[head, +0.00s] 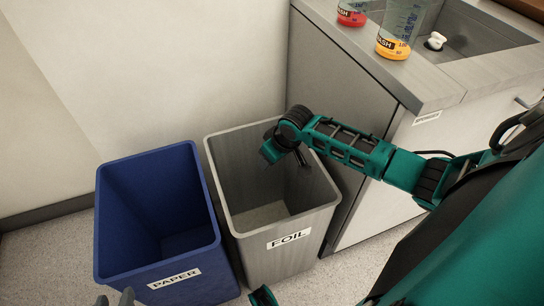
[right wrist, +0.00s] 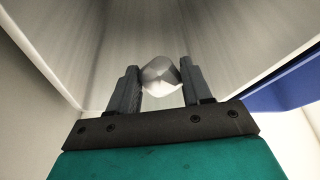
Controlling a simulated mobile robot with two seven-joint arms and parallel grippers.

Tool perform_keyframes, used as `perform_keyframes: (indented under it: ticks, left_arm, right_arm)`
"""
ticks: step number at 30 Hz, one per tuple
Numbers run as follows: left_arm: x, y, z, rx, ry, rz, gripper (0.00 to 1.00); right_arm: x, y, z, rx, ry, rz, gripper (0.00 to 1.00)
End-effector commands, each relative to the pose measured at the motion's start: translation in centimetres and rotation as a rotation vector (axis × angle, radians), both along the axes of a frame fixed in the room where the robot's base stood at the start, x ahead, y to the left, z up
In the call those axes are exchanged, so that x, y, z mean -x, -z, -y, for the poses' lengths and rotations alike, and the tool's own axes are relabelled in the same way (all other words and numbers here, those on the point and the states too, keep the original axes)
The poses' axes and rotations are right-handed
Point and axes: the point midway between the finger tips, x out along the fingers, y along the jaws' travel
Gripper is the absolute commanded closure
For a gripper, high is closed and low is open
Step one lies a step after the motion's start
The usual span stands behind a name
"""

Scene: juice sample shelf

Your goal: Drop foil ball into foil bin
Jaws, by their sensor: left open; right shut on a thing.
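The grey bin labelled FOIL (head: 222,172) stands on the floor in the head view, its open top facing up. My right gripper (head: 301,158) is over its opening, near the right rim. In the right wrist view, my right gripper (right wrist: 160,88) is shut on the silvery, faceted foil ball (right wrist: 160,72), which sits between the fingertips with the bin's grey walls (right wrist: 230,40) around it. The ball cannot be made out in the head view. My left gripper (head: 115,298) is open at the bottom left edge, mostly cut off.
A blue bin labelled PAPER (head: 107,215) stands just left of the foil bin. A grey cabinet (head: 340,70) is close on the right. On its top are a red-filled container (head: 352,14), a yellow-filled container (head: 393,45) and a sink (head: 480,40). A wall rises behind.

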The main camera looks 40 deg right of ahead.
Motion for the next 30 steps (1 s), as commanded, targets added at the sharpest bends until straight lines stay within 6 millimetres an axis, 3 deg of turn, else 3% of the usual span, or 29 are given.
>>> perform_keyframes:
  ticks: [1, 2, 11, 20, 30]
  left_arm:
    - [0.0, 0.0, 0.0, 0.001, -0.001, 0.000, 0.57]
    - [0.0, 0.0, 0.0, 0.002, -0.001, 0.000, 0.57]
    - [0.0, 0.0, 0.2, 0.007, -0.005, -0.001, 0.57]
    - [0.0, -0.4, 0.2, 0.007, -0.005, -0.001, 0.57]
    - [0.0, -4.7, 0.1, 0.004, -0.003, -0.001, 0.57]
  right_arm:
    - [0.0, 0.0, 0.0, 0.000, 0.000, 0.000, 0.80]
    - [0.0, 0.0, 0.0, 0.000, 0.000, 0.000, 0.49]
    - [0.0, 0.0, 0.0, 0.000, 0.000, 0.000, 0.21]
    - [0.1, -0.3, 0.0, 0.000, 0.000, 0.000, 0.21]
    - [1.1, -3.4, 0.2, 0.000, 0.000, -0.002, 0.21]
